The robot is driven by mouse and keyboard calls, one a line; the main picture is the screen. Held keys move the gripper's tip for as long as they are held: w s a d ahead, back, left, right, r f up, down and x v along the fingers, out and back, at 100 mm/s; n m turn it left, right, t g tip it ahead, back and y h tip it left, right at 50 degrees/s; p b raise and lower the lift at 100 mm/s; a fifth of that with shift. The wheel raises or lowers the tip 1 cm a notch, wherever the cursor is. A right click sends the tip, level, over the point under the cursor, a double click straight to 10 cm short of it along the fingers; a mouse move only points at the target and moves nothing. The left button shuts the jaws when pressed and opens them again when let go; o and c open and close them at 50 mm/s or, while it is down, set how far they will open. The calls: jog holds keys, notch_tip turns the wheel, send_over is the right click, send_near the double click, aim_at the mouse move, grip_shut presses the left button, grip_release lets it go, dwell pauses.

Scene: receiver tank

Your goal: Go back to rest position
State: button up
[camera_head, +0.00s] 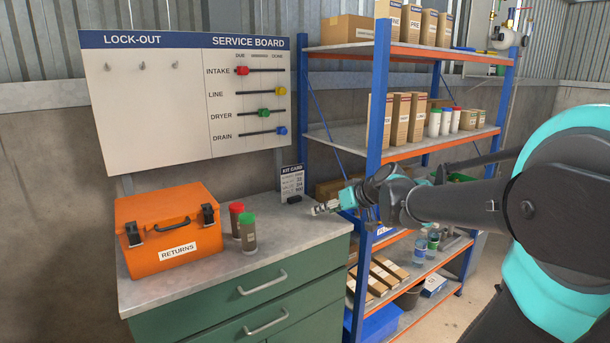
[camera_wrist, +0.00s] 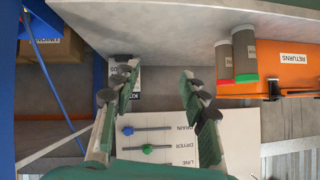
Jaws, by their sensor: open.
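My gripper (camera_head: 326,208) reaches over the right end of the grey worktop, beside the shelf's blue post. In the wrist view, my gripper (camera_wrist: 158,76) has its two fingers spread apart with nothing between them. That view looks upside down toward the worktop edge and service board. The gripper is apart from the orange RETURNS case (camera_head: 170,228) and the two canisters, one red-capped (camera_head: 236,220) and one green-capped (camera_head: 248,232), which stand upright to its left. The kit card (camera_head: 292,184) stands at the back of the worktop, just behind the gripper.
The worktop (camera_head: 200,289) is clear in front of the canisters. The service board (camera_head: 150,115) hangs above it. A blue-and-orange shelf (camera_head: 376,110) with boxes and bottles stands close to my arm. Green drawers (camera_head: 252,310) lie below the worktop.

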jog(key=s+d+f+m+g+h, duration=0.2)
jog(key=s+d+f, duration=0.4)
jog(key=s+f, duration=0.4)
jog(key=s+d+f+m+g+h, duration=0.2)
jog(key=s+d+f+h, duration=0.3)
jog(key=s+f, duration=0.5)
notch_tip(320, 180, down, 2)
jog(key=shift+s+d+f+m, duration=0.25)
jog(key=shift+s+d+m, duration=0.05)
jog(key=shift+d+m, duration=0.45)
dwell(0.9)
